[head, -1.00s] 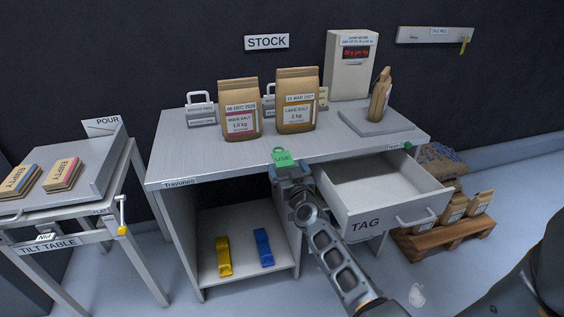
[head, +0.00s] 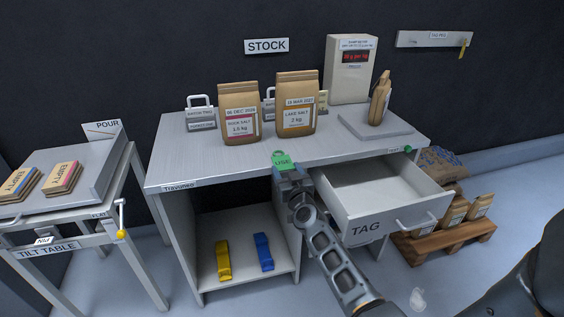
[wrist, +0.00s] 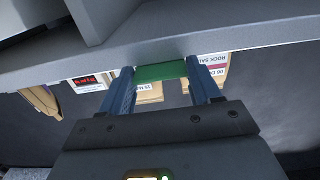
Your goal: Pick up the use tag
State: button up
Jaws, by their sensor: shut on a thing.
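The use tag (head: 282,161) is a small green tag marked "USE". In the head view it stands up from the tips of my gripper (head: 287,172), in front of the table's front edge. In the wrist view the green tag (wrist: 160,72) lies between the two blue-grey fingers of my gripper (wrist: 164,78), which are shut on it. The open drawer (head: 372,195) marked "TAG" is just right of my gripper. The inside of the drawer that shows looks empty.
The table (head: 200,152) bears a rock salt bag (head: 239,105) and a lake salt bag (head: 296,95). Yellow (head: 223,260) and blue (head: 263,252) clips lie on the shelf below. A tilt table (head: 60,210) stands left. A pallet (head: 440,240) with bags is at right.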

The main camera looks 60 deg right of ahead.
jog(key=shift+r, duration=0.1)
notch_tip(320, 180, up, 10)
jog(key=p, duration=1)
jog(key=shift+a, duration=0.1)
